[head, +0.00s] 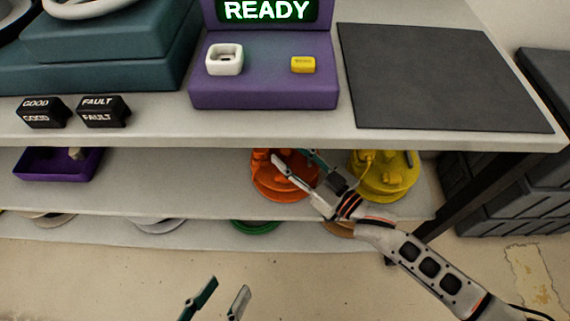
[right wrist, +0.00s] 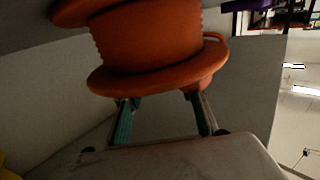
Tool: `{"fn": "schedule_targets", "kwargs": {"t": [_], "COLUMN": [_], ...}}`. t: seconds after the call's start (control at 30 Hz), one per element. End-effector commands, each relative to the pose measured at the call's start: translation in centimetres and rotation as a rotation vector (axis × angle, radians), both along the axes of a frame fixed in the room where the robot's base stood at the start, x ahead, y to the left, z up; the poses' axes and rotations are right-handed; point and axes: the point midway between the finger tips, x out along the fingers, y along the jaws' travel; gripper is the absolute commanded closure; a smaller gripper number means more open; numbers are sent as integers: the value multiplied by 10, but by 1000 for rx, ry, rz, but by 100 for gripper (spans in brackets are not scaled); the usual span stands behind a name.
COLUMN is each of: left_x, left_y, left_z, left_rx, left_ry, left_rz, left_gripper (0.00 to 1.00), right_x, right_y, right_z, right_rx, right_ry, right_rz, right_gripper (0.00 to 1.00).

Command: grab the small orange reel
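The orange reel (head: 262,186) sits on the middle shelf, under the worktop, and part of it is hidden by my right gripper. It fills the upper part of the right wrist view (right wrist: 150,45), with two wide flanges and a ribbed core. My right gripper (head: 290,157) is over the reel in the head view, its fingers spread apart. In the right wrist view its fingers (right wrist: 162,108) reach up to the nearer flange, which hides their tips; I cannot tell whether they touch it. My left gripper (head: 218,290) is open and empty in front of the shelves, low in the view.
A yellow reel (head: 385,180) stands just right of the orange one, close to my right arm. A purple tray (head: 40,168) is at the shelf's left. The worktop edge (head: 250,135) overhangs the shelf. A green reel (head: 255,227) lies on the lower shelf.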

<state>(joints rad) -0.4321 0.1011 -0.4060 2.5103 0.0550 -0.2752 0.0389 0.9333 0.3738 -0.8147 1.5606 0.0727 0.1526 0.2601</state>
Motion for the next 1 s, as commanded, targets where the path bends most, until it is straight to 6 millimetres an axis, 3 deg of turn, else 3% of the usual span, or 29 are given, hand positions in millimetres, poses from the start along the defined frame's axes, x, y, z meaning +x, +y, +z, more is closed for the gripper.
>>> {"fn": "schedule_targets", "kwargs": {"t": [0.27,0.43,0.8,1.0], "left_x": [0,0,1,9], "left_y": [-1,-1,-1,8], "left_z": [1,1,3,15], "left_rx": [-15,-14,-11,76], "left_ry": [-2,-1,-5,-45], "left_rz": [5,4,3,-20], "left_gripper": [60,60,60,60], "right_x": [3,3,4,6], "right_y": [3,3,3,3], "right_z": [2,1,6,36], "right_rx": [0,0,3,1], "right_ry": [-1,-1,-6,-18], "right_rz": [0,0,1,1], "right_gripper": [60,100,100,100]}}
